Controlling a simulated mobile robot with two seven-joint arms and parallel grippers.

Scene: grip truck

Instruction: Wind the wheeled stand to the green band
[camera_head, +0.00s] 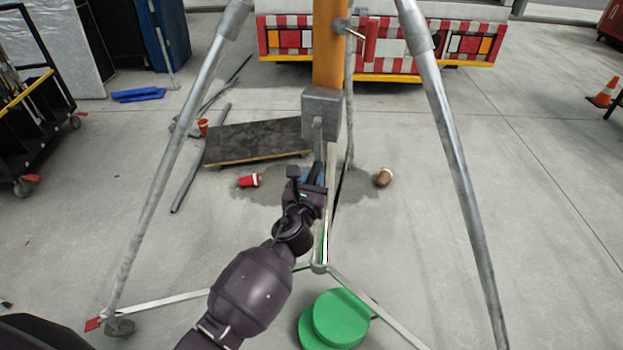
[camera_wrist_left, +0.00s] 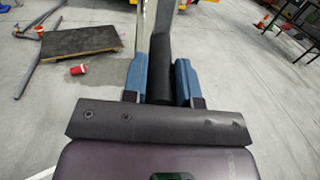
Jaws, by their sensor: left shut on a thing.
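The stand has grey tubular legs (camera_head: 455,150) spread wide and an orange column (camera_head: 329,50). A grey gearbox (camera_head: 321,112) sits on the column, with a crank arm hanging down from its front. My left gripper (camera_head: 314,178) is at the lower end of this crank, in front of the column. In the left wrist view its blue fingers stand on both sides of the black crank handle (camera_wrist_left: 159,72), shut on it. A thin green and white strip (camera_head: 325,240) shows low on the central post; whether it is the green band is unclear. My right gripper is out of view.
Green discs (camera_head: 340,318) lie by the stand's base. A dark board (camera_head: 258,141), a red cup (camera_head: 249,181) and a brown cup (camera_head: 384,177) are on the floor behind. A black cart (camera_head: 35,100) stands left. A red-and-white striped vehicle (camera_head: 440,40) is behind.

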